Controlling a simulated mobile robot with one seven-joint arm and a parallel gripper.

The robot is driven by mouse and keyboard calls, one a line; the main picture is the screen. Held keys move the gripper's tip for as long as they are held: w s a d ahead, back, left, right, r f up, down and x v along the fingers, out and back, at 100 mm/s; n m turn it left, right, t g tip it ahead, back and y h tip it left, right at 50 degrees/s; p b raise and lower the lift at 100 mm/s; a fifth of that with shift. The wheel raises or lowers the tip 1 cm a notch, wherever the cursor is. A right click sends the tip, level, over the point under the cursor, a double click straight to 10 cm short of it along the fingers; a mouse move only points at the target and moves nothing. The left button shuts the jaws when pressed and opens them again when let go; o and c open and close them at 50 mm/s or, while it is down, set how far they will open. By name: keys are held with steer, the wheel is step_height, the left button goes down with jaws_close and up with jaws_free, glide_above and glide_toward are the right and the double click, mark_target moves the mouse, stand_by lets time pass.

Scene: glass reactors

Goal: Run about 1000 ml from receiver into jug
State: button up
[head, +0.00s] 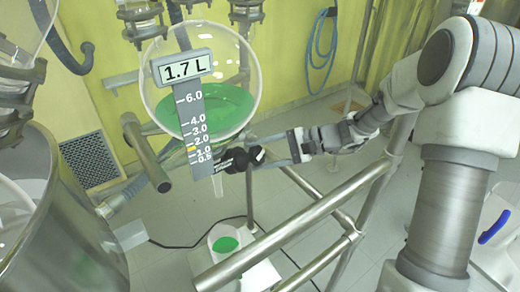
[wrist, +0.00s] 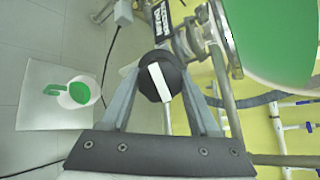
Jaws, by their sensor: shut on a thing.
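The glass receiver (head: 245,70) hangs at the top centre of the head view with green liquid in its lower half. Its display (head: 185,67) reads 1.7 L above a grey scale with a yellow mark near 2.0. My gripper (head: 262,156) is shut on the black outlet valve knob (head: 236,159) below the receiver. In the wrist view its fingers (wrist: 160,84) flank the round knob (wrist: 148,84), whose white stripe is slightly tilted. The jug (head: 224,232) stands below the outlet and holds green liquid; it also shows in the wrist view (wrist: 92,93). No falling stream is discernible.
The jug stands on a pale slab (head: 262,279), also in the wrist view (wrist: 32,115). A metal rail (head: 300,222) crosses in front of the jug. A steel vessel (head: 60,235) fills the lower left. A blue hose (head: 320,45) hangs on the yellow wall.

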steer(key=shift+m+t+p, duration=0.3)
steer(key=shift+m+p, duration=0.2)
steer(key=shift+m, duration=0.7)
steer(key=o, duration=1.4)
